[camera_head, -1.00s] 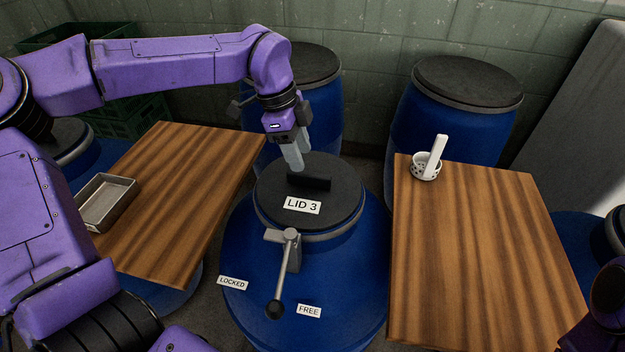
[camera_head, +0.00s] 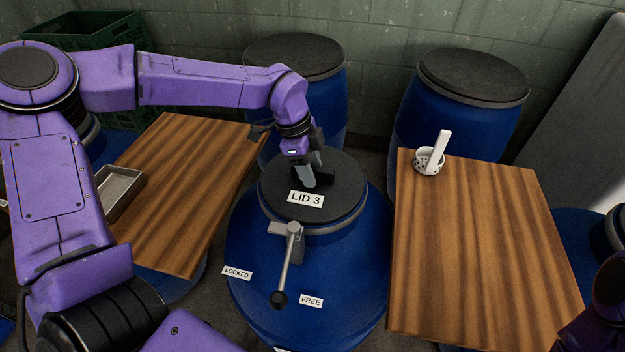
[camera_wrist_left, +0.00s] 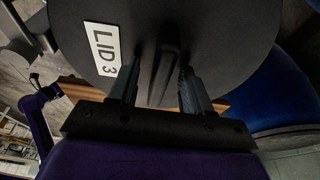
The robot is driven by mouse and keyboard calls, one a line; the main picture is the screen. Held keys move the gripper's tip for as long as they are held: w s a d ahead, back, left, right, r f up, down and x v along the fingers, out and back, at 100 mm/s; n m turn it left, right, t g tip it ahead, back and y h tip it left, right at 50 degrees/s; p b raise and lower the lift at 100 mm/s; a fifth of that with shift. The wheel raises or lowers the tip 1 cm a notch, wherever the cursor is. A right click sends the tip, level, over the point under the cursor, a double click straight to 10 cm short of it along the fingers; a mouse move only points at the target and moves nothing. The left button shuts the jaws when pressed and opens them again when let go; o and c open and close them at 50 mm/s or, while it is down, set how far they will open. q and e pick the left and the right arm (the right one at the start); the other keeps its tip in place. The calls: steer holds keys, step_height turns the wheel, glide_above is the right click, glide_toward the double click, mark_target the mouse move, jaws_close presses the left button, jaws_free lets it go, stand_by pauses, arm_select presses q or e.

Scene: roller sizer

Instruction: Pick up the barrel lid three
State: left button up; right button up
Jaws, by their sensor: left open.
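The barrel lid three (camera_head: 281,199) is a black disc labelled LID 3, seated on the blue barrel in the middle of the head view. It also shows in the left wrist view (camera_wrist_left: 215,28). A raised black handle bar (camera_wrist_left: 170,62) stands on the lid. My left gripper (camera_head: 312,182) is down at the handle, and in the left wrist view its open fingers (camera_wrist_left: 157,80) are on either side of the handle, with gaps visible. The lever (camera_head: 286,262) on the barrel front points toward the FREE label. My right gripper does not show.
A wooden table (camera_head: 190,190) on the left holds a metal tray (camera_head: 119,187). Two lidded blue barrels (camera_head: 455,125) stand behind. A green crate (camera_head: 110,30) is back left.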

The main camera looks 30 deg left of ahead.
arm_select(q)
steer(key=shift+f, duration=0.1)
jaws_close()
